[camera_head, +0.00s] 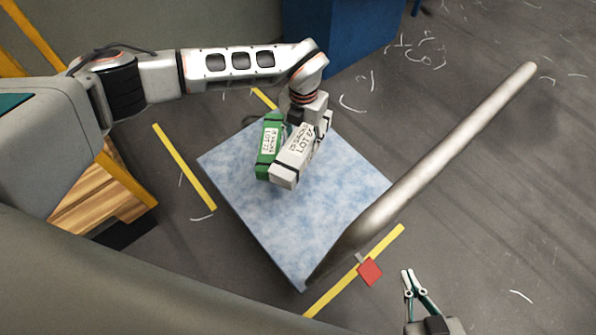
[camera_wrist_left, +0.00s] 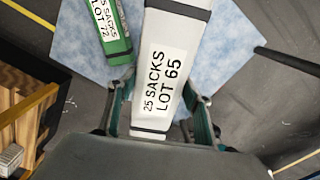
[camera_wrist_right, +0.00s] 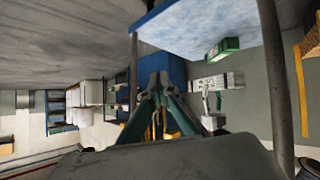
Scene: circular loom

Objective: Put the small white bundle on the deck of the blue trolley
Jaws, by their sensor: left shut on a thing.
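The small white bundle (camera_head: 296,154), labelled "25 SACKS LOT 65" with dark straps, is in my left gripper (camera_head: 308,122). The left wrist view shows the bundle (camera_wrist_left: 166,60) between the fingers of that gripper (camera_wrist_left: 162,118). The blue trolley's mottled deck (camera_head: 320,215) lies under it. In the upside-down right wrist view, a gap shows between the white bundle (camera_wrist_right: 208,83) and the deck (camera_wrist_right: 195,35), so it is held above. My right gripper (camera_head: 409,272) is shut and empty, off the deck's near right; its fingertips (camera_wrist_right: 160,78) meet in its wrist view.
A green bundle (camera_head: 267,146), labelled LOT 72, rests on the deck left of the white one. The trolley's grey handle (camera_head: 455,145) extends to the upper right. A blue box (camera_head: 340,35) stands behind. The deck's front and right are clear.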

